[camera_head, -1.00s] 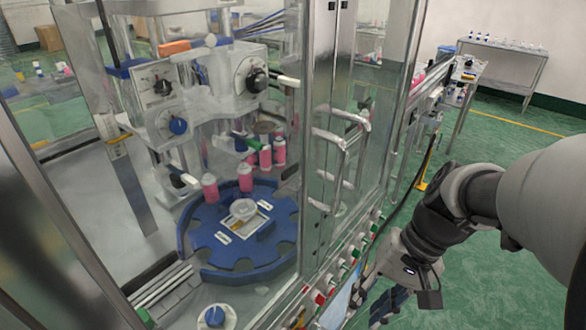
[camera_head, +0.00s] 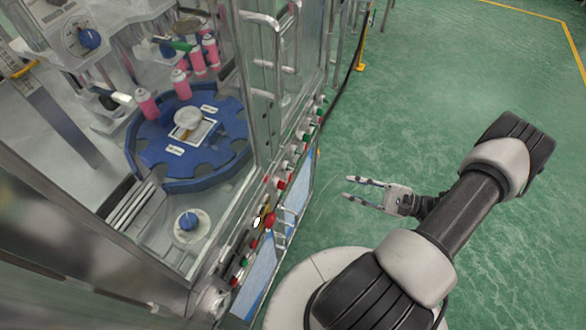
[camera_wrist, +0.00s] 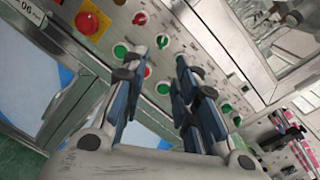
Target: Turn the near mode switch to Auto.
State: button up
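The front control panel of the machine carries a row of buttons and small rotary knobs. In the wrist view, a red rotary knob (camera_wrist: 140,18) with a white mark and a green rotary knob (camera_wrist: 162,41) with a white mark sit on the panel (camera_wrist: 200,50). Their labels are too small to read, so I cannot tell which is the near mode switch or its setting. My gripper (camera_head: 349,189) is open and empty to the right of the panel, its fingers pointing left at it. In the wrist view my gripper (camera_wrist: 163,62) has its fingers apart before the knobs, touching none visibly.
A red emergency stop (camera_wrist: 88,22) on a yellow base is at the panel's upper left in the wrist view. Door handles (camera_head: 276,65) stick out above the panel. Behind the glass is a blue turntable (camera_head: 150,150) with pink cans nearby. Green floor at right is clear.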

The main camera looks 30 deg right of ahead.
aim_at(294, 169)
jog(key=shift+m+t+h, duration=0.4)
jog(key=shift+m+t, duration=0.1)
jog(key=shift+t, duration=0.1)
jog(key=x, duration=0.5)
jog(key=b+x, duration=0.1)
jog(key=x, duration=0.5)
jog(key=f+b+x, duration=0.1)
jog(key=x, duration=0.5)
jog(key=shift+f, duration=0.1)
jog(key=shift+c, duration=0.6)
jog(key=shift+s, duration=0.1)
grip_shut()
